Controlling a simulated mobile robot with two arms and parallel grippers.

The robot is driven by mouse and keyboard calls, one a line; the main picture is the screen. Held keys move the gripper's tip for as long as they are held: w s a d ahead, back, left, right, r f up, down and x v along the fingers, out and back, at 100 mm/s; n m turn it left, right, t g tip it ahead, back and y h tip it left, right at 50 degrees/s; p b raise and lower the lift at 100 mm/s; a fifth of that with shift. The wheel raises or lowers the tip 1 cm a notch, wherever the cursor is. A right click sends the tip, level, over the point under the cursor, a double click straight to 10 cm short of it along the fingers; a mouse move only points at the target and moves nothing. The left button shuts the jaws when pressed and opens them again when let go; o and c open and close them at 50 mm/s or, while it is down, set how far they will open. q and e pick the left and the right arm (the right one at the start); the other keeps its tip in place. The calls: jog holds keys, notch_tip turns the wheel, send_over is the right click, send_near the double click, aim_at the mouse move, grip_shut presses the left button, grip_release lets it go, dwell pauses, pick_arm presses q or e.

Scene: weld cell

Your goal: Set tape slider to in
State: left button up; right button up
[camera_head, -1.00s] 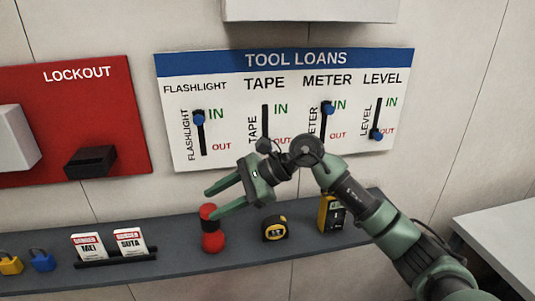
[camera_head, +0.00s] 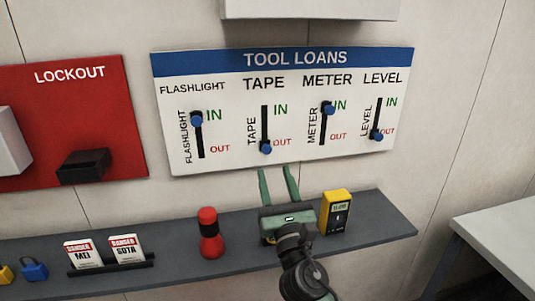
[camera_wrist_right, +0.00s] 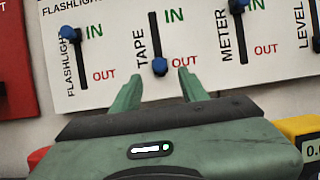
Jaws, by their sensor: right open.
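The tape slider's blue knob (camera_head: 265,149) sits at the bottom of its black slot, beside OUT, on the white TOOL LOANS board (camera_head: 225,158). My right gripper (camera_head: 277,170) is open, its two green fingers pointing up at the board just below the tape knob. In the right wrist view, the tape knob (camera_wrist_right: 160,66) shows above and between the fingertips (camera_wrist_right: 162,76), with nothing between the fingers. I cannot tell its distance from the board. My left gripper is not in view.
The flashlight knob (camera_head: 196,121) and meter knob (camera_head: 329,110) are up at IN; the level knob (camera_head: 376,135) is down at OUT. The shelf (camera_head: 180,262) below holds a red flashlight (camera_head: 209,235) and a yellow meter (camera_head: 336,212), close on either side of my right gripper.

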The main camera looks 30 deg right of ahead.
aim_at(267, 150)
jog(key=p+x, duration=0.2)
jog(key=x, duration=0.5)
jog(key=shift+w+r, duration=0.15)
jog(key=shift+a, duration=0.1)
grip_shut()
dwell(1.1)
